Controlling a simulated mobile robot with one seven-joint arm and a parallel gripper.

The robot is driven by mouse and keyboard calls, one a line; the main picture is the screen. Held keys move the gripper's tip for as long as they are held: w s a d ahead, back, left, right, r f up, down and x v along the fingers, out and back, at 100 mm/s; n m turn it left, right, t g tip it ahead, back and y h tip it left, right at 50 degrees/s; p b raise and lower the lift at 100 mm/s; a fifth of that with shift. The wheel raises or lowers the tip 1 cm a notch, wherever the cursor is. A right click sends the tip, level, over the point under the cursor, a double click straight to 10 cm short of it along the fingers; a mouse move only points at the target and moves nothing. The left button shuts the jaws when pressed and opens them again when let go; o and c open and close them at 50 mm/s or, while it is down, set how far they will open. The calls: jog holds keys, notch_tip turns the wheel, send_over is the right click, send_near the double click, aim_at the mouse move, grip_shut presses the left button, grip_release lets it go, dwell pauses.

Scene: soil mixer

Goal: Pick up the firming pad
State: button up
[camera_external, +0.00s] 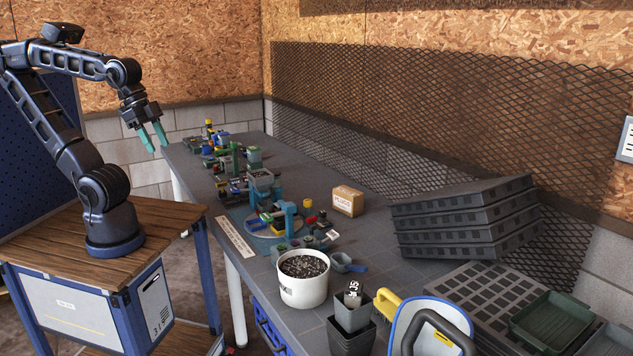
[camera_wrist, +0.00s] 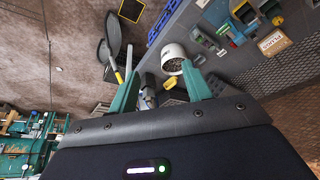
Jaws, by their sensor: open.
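I cannot single out the firming pad with certainty. A pale, blue-edged board with a black handle (camera_external: 402,330) is at the near right end of the bench in the external view, cut off by the lower edge. Smaller tools and blocks (camera_external: 262,180) crowd the bench further back, too small to tell apart. My gripper (camera_external: 153,138) is at the upper left, raised and apart from everything, near the far end of the bench. Its teal fingers are open and empty in the wrist view (camera_wrist: 160,88).
On the bench (camera_external: 375,215) are a white bucket of soil (camera_external: 303,292), black pots (camera_external: 350,335), a yellow brush (camera_external: 388,301), a cardboard box (camera_external: 347,201) and stacked black trays (camera_external: 465,215). A wire mesh wall (camera_external: 450,120) stands behind. Some bench surface beside the box is bare.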

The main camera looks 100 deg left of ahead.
jog(key=w+a+n+g, duration=0.1)
jog(key=w+a, duration=0.4)
jog(key=w, duration=0.3)
jog(key=w+a+f+n, duration=0.15)
jog(key=w+a, duration=0.25)
jog(key=w, duration=0.4)
jog(key=w+a+r+n+g, duration=0.1)
jog(key=w+a+n, duration=0.1)
jog(key=w+a, duration=0.4)
jog(key=n+g, duration=0.3)
jog(key=n, duration=0.2)
send_over(323, 211)
jog(key=shift+m, duration=0.25)
jog(key=f, duration=3)
jog(key=shift+s+d+f, duration=0.1)
jog(key=shift+d+f, duration=0.3)
jog(key=shift+a+f, duration=0.2)
jog(key=shift+f, duration=5.4)
grip_shut()
jog(key=shift+r, duration=0.1)
